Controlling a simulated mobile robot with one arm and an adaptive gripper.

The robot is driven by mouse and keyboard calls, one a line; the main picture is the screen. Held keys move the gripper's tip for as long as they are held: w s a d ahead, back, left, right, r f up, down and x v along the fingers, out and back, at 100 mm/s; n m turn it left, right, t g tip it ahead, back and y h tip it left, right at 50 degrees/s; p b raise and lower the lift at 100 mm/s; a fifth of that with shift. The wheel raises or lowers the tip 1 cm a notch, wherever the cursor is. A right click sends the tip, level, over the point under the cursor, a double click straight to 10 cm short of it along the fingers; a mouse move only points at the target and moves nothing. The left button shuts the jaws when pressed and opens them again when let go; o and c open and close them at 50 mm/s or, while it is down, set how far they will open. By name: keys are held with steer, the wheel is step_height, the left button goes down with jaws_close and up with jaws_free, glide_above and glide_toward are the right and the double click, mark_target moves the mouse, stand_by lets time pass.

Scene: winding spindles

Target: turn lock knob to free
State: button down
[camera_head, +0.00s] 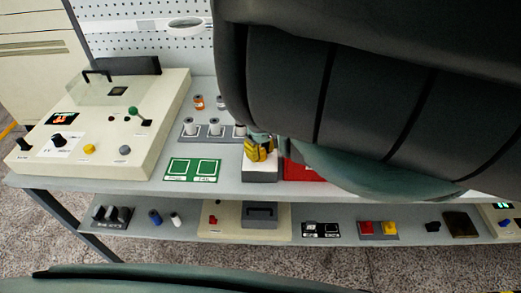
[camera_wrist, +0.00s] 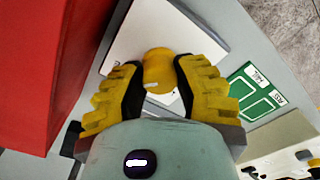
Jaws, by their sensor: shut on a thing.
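The lock knob (camera_wrist: 158,68) is a round yellow knob on a white plate (camera_wrist: 127,32) in the wrist view. My gripper (camera_wrist: 152,78) has its yellow and black fingers shut on the knob from both sides. In the head view, my gripper (camera_head: 260,150) sits over the pale box (camera_head: 260,172) near the bench's front edge, and the knob itself is hidden there. Markings on the plate are partly covered by the fingers and cannot be read.
A red block (camera_wrist: 65,60) stands close beside the plate. A green panel (camera_head: 193,170) lies to the left on the bench. A large beige control box (camera_head: 150,90) is further left. Several spools (camera_head: 214,127) stand behind. My arm hides the right side.

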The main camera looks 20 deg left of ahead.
mark_target(261, 149)
steer(key=c, duration=0.6)
jaws_free()
steer(key=shift+r, duration=0.1)
step_height(261, 149, up, 6)
steer(key=shift+w+r, duration=0.15)
steer(key=shift+r, duration=0.5)
